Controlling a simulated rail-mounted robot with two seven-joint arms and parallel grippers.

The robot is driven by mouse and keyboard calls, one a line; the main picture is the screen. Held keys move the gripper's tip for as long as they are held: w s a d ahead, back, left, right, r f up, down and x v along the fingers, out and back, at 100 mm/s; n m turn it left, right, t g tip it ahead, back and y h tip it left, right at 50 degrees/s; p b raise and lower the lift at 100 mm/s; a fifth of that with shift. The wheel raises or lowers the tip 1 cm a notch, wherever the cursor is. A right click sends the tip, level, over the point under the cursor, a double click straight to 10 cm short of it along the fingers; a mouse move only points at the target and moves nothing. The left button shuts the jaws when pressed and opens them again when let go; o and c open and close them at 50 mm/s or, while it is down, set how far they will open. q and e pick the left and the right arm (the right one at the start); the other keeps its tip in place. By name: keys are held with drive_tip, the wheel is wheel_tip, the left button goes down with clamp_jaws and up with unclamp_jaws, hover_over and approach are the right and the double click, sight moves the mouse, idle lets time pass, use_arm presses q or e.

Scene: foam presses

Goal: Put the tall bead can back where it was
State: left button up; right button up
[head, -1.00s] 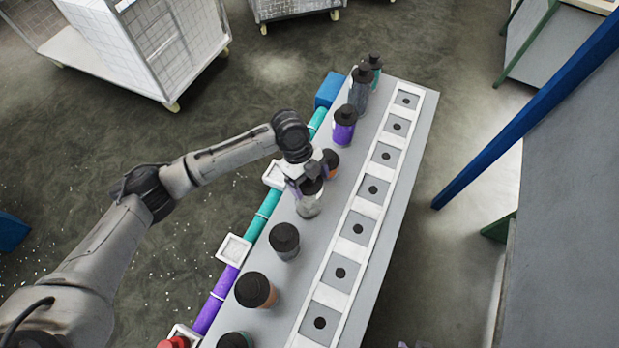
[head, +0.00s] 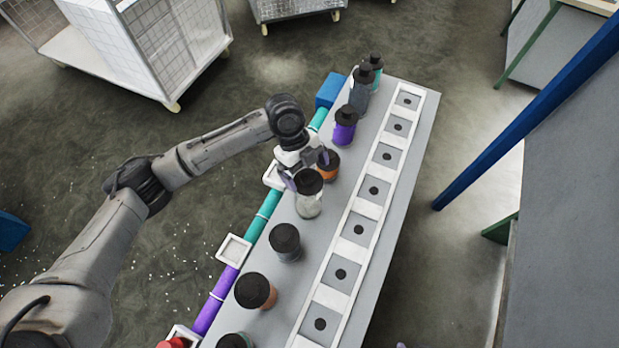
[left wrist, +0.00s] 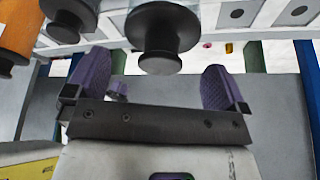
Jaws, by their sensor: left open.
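A pale, see-through can with a black lid (head: 308,203) stands upright on the grey bench, in the row of cans left of the white-framed strip. I take it as the tall bead can, though its contents are too small to tell. My left gripper (head: 306,168) is open, just behind and above its lid, with purple fingers apart. In the left wrist view a black-lidded can (left wrist: 165,38) stands ahead of the open fingers (left wrist: 157,82), not gripped. Of my right gripper, at most a small purple sliver shows at the bottom edge of the head view.
An orange can (head: 327,168) stands close behind the gripper. A grey can (head: 286,245) and a copper can (head: 256,291) stand nearer. A purple can (head: 344,130) and a taller grey can (head: 361,97) stand farther back. The white-framed strip (head: 349,250) of square pads is empty.

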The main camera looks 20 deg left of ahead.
use_arm(q)
drive_tip(key=v, duration=0.8)
drive_tip(key=shift+r+b, duration=0.2)
drive_tip(key=shift+b, duration=0.2)
